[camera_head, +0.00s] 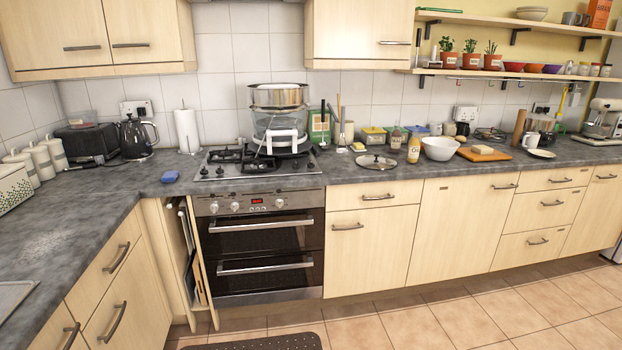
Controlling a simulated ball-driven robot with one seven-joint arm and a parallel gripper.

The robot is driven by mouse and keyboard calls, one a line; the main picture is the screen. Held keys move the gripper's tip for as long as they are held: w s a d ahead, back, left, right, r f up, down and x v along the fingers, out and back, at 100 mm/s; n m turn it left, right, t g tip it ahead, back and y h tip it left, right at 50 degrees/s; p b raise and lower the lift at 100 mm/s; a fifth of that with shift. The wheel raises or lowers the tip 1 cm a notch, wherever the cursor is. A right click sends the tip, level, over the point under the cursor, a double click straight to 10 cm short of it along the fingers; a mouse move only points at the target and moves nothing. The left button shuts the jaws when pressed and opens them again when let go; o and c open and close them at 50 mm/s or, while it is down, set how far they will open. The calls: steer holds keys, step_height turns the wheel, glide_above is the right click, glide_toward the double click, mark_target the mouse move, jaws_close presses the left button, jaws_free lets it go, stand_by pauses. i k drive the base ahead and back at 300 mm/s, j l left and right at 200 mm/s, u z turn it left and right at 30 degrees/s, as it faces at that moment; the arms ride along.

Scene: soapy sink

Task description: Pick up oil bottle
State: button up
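A small yellow bottle (413,149) with a pale label stands upright on the grey worktop, just left of a white bowl. It looks like the oil bottle, but its lettering is too small to read. A second, slimmer brownish bottle (395,140) with a pale label stands close behind it to the left. My gripper is not in view.
A lid (377,161) lies left of the yellow bottle. The white bowl (440,149) and a cutting board (484,153) are right of it. Small boxes (373,135) stand behind. A hob (230,166) with a large glass appliance is further left. Floor is open before the cupboards.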

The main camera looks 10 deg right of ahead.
mark_target(414, 145)
steer(key=i, duration=1.9)
